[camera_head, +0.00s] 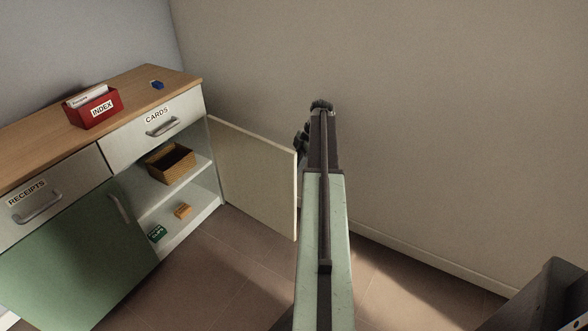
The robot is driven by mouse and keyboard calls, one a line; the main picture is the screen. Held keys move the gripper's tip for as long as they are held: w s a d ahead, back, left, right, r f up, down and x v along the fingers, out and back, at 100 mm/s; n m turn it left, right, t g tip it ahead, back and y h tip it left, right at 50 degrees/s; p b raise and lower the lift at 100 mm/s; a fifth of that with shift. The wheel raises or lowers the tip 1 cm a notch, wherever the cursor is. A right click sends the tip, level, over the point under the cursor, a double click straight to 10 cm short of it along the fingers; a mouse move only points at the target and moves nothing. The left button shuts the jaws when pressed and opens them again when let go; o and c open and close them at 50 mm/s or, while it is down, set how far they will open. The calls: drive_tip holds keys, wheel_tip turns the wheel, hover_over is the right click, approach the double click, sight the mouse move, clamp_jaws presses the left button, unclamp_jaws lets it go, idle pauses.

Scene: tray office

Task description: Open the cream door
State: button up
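The cream door (256,178) belongs to the right compartment of the cabinet (195,213), under the CARDS drawer. It stands swung wide open, reaching out to the right from the cabinet's right side, and its plain face shows. My arm stretches forward at the middle of the view, just right of the door. My gripper (301,143) is a small dark shape by the upper part of the door's free edge, partly hidden by my arm. I cannot tell whether it touches the door, or whether its fingers are open or shut. No door handle is visible.
The open compartment holds a wicker basket (171,163), an orange block (183,211) and a green box (157,233). A green door (80,250) on the left is shut. A red INDEX box (94,108) and a blue item (157,85) are on top. A wall (440,130) stands behind.

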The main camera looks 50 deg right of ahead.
drive_tip(key=p+v, duration=0.6)
drive_tip(key=v, duration=0.1)
drive_tip(key=shift+r+p, duration=0.3)
drive_tip(key=shift+p, duration=0.05)
drive_tip(key=shift+d, duration=0.1)
